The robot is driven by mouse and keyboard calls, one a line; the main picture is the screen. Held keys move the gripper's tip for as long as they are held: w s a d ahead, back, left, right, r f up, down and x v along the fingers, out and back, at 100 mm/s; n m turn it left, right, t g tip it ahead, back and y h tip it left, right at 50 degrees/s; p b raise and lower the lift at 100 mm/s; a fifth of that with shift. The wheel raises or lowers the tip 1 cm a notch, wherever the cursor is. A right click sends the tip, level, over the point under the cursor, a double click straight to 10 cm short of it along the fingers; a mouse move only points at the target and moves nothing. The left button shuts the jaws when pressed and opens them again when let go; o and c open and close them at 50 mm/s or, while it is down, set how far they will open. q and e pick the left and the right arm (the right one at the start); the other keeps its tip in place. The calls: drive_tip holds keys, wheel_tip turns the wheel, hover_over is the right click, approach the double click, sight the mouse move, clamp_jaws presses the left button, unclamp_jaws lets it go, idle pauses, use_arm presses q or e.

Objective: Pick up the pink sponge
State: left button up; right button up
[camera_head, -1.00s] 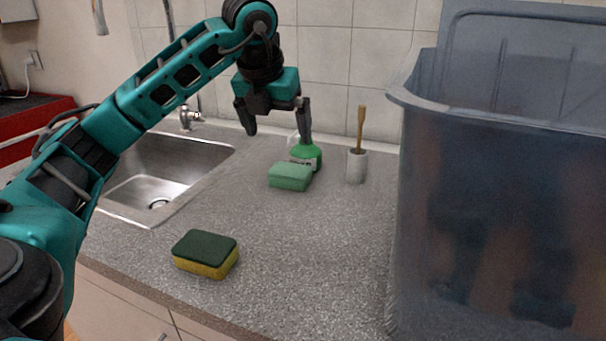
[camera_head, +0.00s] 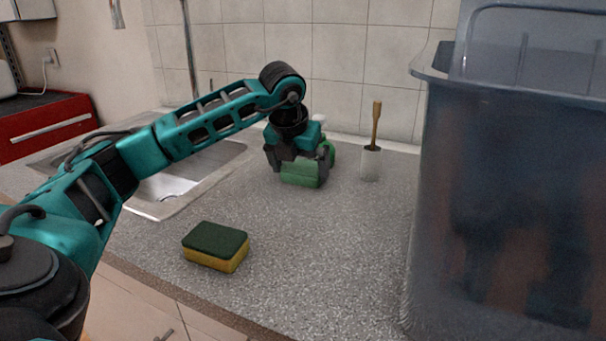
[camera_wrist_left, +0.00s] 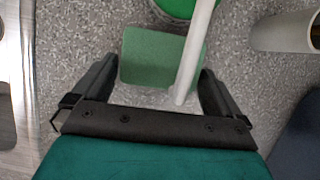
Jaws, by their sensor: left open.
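No pink sponge shows in these frames. A plain green sponge (camera_head: 301,176) lies on the counter below my left gripper (camera_head: 300,169), and it also shows in the left wrist view (camera_wrist_left: 150,60). My left gripper is open, its fingers on either side of the green sponge. In the left wrist view the fingers (camera_wrist_left: 155,82) flank its near part, and I cannot tell whether they touch it. A yellow sponge with a dark green top (camera_head: 216,246) lies near the counter's front edge. My right gripper is not in view.
A green object (camera_head: 328,152) stands just behind the green sponge; a pale rod (camera_wrist_left: 195,50) crosses above the sponge's right side. A brush in a pale holder (camera_head: 371,163) stands to the right. A large blue-grey bin (camera_head: 430,200) fills the right; a sink (camera_head: 165,187) lies left.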

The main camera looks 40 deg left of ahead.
sight(304, 165)
use_arm(q)
drive_tip(key=shift+c, duration=0.2)
drive_tip(key=c, duration=0.7)
drive_tip(key=shift+r, duration=0.1)
drive_tip(key=shift+r, duration=0.2)
wheel_tip(304, 165, up, 4)
drive_tip(key=shift+f+p, duration=0.25)
drive_tip(key=shift+p, duration=0.25)
drive_tip(key=s+d, duration=0.2)
drive_tip(key=s, duration=0.3)
drive_tip(key=s+d+b, duration=0.1)
drive_tip(key=s, duration=0.4)
drive_tip(key=s+d+b, duration=0.1)
drive_tip(key=s+d, duration=0.1)
drive_tip(key=s, duration=0.3)
drive_tip(key=shift+s+d+f, duration=0.1)
drive_tip(key=shift+d+f, duration=0.25)
drive_tip(key=shift+s+d+b, duration=0.4)
drive_tip(key=shift+s, duration=0.45)
